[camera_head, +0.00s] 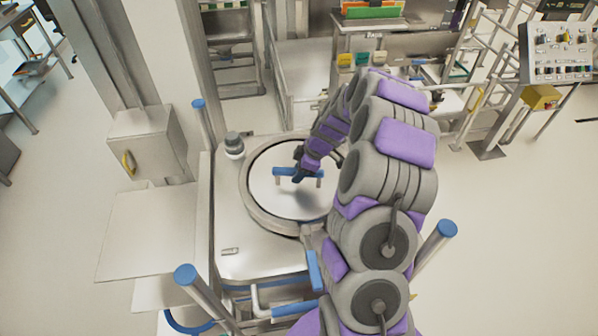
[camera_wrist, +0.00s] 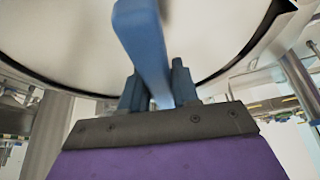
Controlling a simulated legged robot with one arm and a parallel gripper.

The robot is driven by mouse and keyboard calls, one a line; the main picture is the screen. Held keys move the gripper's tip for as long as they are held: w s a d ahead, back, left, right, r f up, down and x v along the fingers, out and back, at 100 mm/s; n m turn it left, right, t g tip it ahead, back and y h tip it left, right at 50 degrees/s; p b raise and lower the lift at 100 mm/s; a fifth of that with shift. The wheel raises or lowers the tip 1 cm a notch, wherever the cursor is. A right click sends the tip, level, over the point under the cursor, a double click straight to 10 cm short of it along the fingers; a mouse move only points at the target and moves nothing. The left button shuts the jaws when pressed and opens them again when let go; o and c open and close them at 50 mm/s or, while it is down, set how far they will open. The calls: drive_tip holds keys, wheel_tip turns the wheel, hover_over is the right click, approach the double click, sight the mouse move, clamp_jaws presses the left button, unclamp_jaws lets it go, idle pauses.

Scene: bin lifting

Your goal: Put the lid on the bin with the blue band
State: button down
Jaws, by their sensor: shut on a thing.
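The round white lid (camera_head: 272,203) lies over the round top of the pale bin (camera_head: 238,258) in the head view. A straight blue handle (camera_head: 283,171) stands on the lid on short posts. My gripper (camera_head: 300,174) is shut on the handle, with one finger on each side of the bar. In the wrist view my gripper (camera_wrist: 157,90) holds the blue handle (camera_wrist: 145,35), and the white lid (camera_wrist: 75,35) with its dark edge fills the top. I cannot tell whether the lid touches the bin's rim all around. My arm hides the lid's right side.
Posts with blue caps (camera_head: 186,274) stand around the bin, one more at right (camera_head: 447,229). A grey box (camera_head: 150,146) is at the left. Racks and a control panel (camera_head: 556,52) stand behind. The floor at right (camera_head: 520,220) is clear.

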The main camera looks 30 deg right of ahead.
idle(0.4)
drive_tip(key=c, duration=0.8)
unclamp_jaws()
drive_tip(key=shift+o, duration=0.2)
drive_tip(key=v, duration=1.7)
drive_tip(key=shift+b, duration=0.4)
drive_tip(key=shift+r, duration=0.1)
